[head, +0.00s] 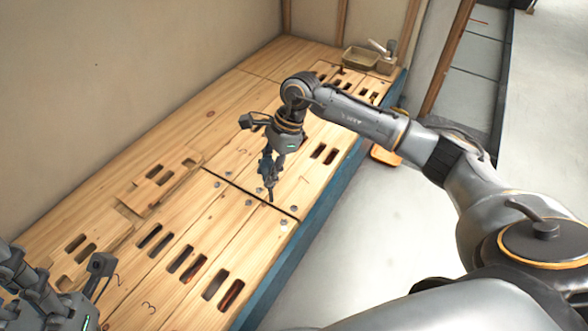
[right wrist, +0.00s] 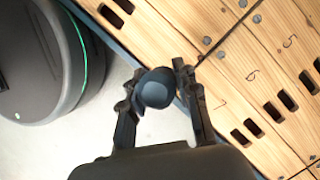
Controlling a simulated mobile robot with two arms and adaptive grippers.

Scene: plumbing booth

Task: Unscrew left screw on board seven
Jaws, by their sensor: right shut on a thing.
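My right gripper (head: 267,172) is above the wooden boards, near the dark seam across them. It is shut on a dark tool, apparently a screwdriver (head: 271,196), which points down. In the right wrist view its rounded blue-grey end (right wrist: 155,88) sits between the fingers; its tip is hidden there. Small grey screws (head: 284,222) dot the boards near the seam, and some show in the right wrist view (right wrist: 257,18).
The boards have paired slots (head: 187,262) and handwritten numbers. A raised slotted wooden piece (head: 160,176) lies near the wall. Trays (head: 360,59) stand at the far end. The bench's blue edge (head: 300,240) borders open floor on the right.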

